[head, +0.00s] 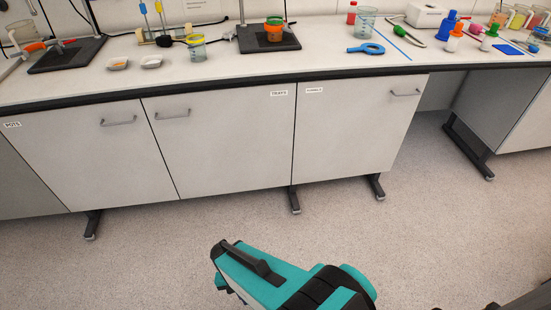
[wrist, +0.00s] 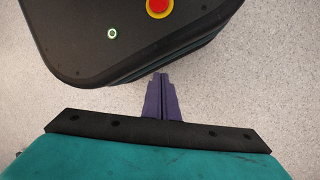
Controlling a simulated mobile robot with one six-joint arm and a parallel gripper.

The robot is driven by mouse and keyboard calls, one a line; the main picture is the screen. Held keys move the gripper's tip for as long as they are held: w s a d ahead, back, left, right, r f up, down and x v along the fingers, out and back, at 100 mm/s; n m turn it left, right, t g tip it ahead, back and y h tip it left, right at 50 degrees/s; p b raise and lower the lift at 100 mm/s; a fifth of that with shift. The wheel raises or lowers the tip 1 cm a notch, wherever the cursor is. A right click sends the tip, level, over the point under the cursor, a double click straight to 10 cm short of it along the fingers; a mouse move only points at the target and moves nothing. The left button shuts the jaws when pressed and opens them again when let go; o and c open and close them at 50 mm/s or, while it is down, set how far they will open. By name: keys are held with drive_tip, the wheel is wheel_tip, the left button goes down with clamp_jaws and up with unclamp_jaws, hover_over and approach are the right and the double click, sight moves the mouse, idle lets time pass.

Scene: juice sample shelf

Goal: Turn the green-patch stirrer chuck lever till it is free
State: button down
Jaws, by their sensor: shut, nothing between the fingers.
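No stirrer chuck lever with a green patch can be made out in either view. Two stands with black base plates are on the bench in the head view. The left stand (head: 68,57) has a glass vessel and an orange-red part by it. The middle stand (head: 262,43) bears an orange and green pot (head: 273,30). Their upper parts are cut off by the top edge. My gripper (wrist: 161,82) shows in the wrist view with its purple fingers shut and empty, above the floor. It is well away from the bench.
The white bench (head: 330,62) runs across the back above closed cupboards (head: 220,145). A yellow-rimmed beaker (head: 197,50), white dishes (head: 151,62), a blue ring-shaped tool (head: 366,48) and several coloured bottles stand on it. The speckled floor (head: 150,260) before it is clear.

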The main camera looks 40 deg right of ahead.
drive_tip(key=shift+s+d+n+g, duration=0.1)
drive_tip(key=shift+s+n, duration=0.25)
drive_tip(key=shift+n, duration=0.9)
drive_tip(key=shift+s+a+n+g, duration=0.1)
drive_tip(key=shift+s+n, duration=0.2)
drive_tip(key=shift+n, duration=0.9)
drive_tip(key=shift+s+d+n+g, duration=0.1)
drive_tip(key=shift+s+n, duration=0.25)
drive_tip(key=shift+n, duration=0.9)
